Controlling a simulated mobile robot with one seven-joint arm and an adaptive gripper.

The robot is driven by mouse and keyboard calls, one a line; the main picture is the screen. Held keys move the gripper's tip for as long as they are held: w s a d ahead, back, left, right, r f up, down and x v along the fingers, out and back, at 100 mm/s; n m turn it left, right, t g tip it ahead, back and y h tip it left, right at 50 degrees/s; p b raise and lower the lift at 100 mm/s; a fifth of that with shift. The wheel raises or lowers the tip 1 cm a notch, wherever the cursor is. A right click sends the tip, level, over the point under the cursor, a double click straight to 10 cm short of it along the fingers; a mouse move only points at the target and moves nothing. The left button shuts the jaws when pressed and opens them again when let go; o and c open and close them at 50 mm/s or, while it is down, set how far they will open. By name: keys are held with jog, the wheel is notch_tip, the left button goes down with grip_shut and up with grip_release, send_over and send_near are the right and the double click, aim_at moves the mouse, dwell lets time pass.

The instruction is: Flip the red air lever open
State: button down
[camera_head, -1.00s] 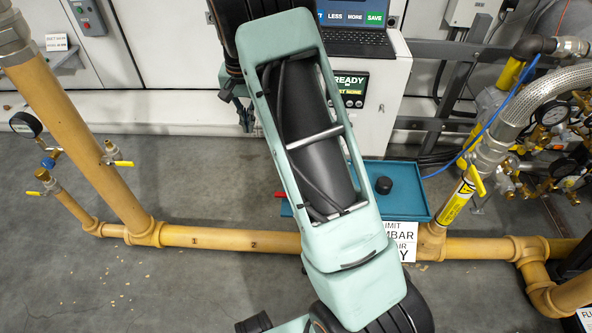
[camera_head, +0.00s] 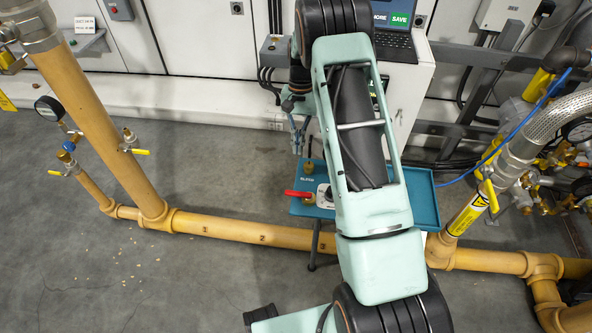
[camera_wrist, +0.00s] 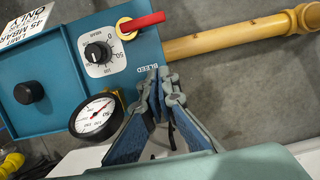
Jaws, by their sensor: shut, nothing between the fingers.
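The red air lever (camera_head: 298,193) sticks out to the left from a brass fitting at the left end of a blue panel (camera_head: 425,200) in the head view. In the wrist view the red lever (camera_wrist: 143,21) lies at the top, pointing right past the edge of the blue panel (camera_wrist: 50,75). My gripper (camera_wrist: 163,76) is shut and empty in the wrist view, its tips below the lever, apart from it in the picture, near the "BLEED" label. In the head view my gripper (camera_head: 299,145) hangs behind the lever; my arm covers part of the panel.
The panel carries a black dial (camera_wrist: 96,52), a black knob (camera_wrist: 29,92) and a pressure gauge (camera_wrist: 95,116). A yellow pipe (camera_head: 240,232) runs along the front. A laptop (camera_head: 396,45) stands on a white cabinet behind. Grey floor is open at left.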

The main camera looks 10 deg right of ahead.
aim_at(298, 194)
jog(key=b+x, duration=0.2)
jog(key=x, duration=0.8)
jog(key=shift+s+f+b, duration=0.1)
jog(key=shift+f+b, duration=0.05)
jog(key=shift+b, duration=0.2)
jog(key=s, duration=0.1)
jog(key=s+a, duration=0.1)
jog(key=s, duration=0.1)
jog(key=shift+a+r, duration=0.15)
jog(key=shift+r, duration=0.1)
jog(key=shift+s+a, duration=0.1)
jog(key=shift+s, duration=0.15)
